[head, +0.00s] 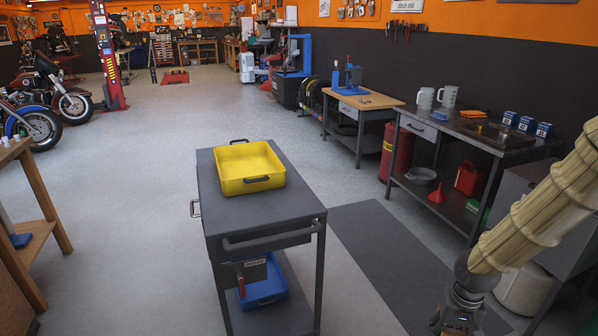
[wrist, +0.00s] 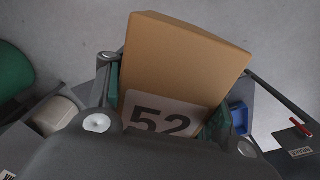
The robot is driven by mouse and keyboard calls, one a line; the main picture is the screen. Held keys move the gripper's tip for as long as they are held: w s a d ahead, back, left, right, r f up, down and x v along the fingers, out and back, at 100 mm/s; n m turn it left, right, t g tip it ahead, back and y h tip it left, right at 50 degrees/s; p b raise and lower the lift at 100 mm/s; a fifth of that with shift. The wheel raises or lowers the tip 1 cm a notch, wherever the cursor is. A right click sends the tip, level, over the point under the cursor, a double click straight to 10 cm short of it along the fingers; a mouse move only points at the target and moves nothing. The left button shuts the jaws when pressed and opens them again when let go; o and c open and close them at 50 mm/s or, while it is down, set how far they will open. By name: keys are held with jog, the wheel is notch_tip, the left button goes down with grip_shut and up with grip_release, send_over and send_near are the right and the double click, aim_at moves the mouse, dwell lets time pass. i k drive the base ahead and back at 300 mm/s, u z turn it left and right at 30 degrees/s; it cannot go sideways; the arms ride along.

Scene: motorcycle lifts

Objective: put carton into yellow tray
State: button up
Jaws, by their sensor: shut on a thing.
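The yellow tray (head: 265,184) sits on the top of a dark grey cart (head: 205,192) in the middle of the head view. It looks empty and has dark handles. The carton (wrist: 185,55) is a brown box with a white label reading 52, seen in the wrist view. My gripper (wrist: 165,100) is shut on the carton, with a green-padded finger on each side of it.
A blue bin (head: 263,286) sits on the cart's lower shelf. A workbench (head: 470,138) with jugs and small blue boxes stands at the right. A wooden bench (head: 35,190) stands at the left edge. The floor between the cart and the right bench is clear.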

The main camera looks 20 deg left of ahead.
aim_at(248, 173)
jog(key=u, duration=1.2)
